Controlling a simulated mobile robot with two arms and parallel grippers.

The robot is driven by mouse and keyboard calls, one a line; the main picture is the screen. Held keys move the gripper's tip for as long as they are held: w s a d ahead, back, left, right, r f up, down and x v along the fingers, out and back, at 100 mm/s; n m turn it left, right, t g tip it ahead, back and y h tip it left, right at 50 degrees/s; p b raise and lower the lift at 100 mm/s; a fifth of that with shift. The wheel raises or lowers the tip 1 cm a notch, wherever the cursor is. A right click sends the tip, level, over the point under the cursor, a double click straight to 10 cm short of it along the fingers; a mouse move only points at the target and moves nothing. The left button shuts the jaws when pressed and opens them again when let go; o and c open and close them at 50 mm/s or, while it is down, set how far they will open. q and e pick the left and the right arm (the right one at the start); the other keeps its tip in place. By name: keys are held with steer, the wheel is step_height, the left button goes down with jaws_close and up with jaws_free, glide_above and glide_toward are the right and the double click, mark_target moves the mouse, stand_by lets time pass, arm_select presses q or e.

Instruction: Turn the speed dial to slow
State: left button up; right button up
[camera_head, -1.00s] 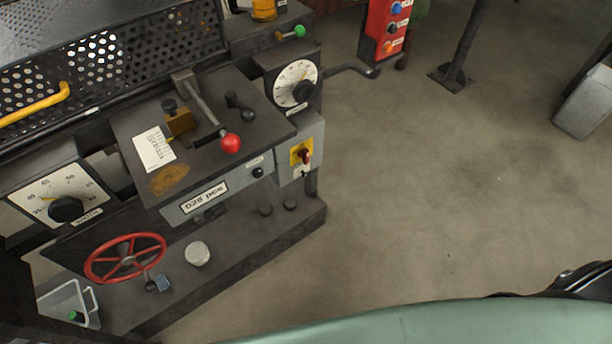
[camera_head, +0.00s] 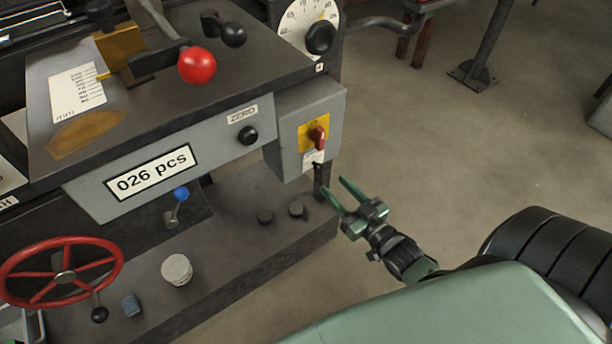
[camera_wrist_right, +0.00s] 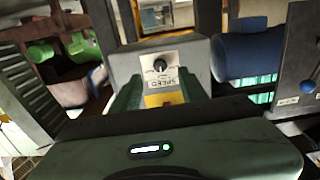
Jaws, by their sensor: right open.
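The speed dial (camera_wrist_right: 160,66) shows in the right wrist view as a small black knob on a pale plate lettered SPEED, on the front of a grey box. It lies between the two green fingers of my right gripper (camera_wrist_right: 160,92) in that picture, beyond them, with no contact seen. Its exact setting is too small to read. In the head view my right gripper (camera_head: 342,189) is open and empty, in front of the machine's right end. I cannot pick out the SPEED plate in the head view. My left gripper is not in view.
The head view shows a red switch (camera_head: 319,137) on a yellow plate, a white dial (camera_head: 303,17) with a black knob, a red-ball lever (camera_head: 197,65), a ZERO knob (camera_head: 247,135) and a red handwheel (camera_head: 64,262).

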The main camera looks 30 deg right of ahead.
mark_target(318, 168)
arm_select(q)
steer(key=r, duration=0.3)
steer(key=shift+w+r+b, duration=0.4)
arm_select(e)
steer(key=w, duration=0.7)
steer(key=shift+w+a+r, duration=0.1)
steer(key=shift+w+a, duration=0.05)
steer(key=shift+a, duration=0.15)
jaws_close()
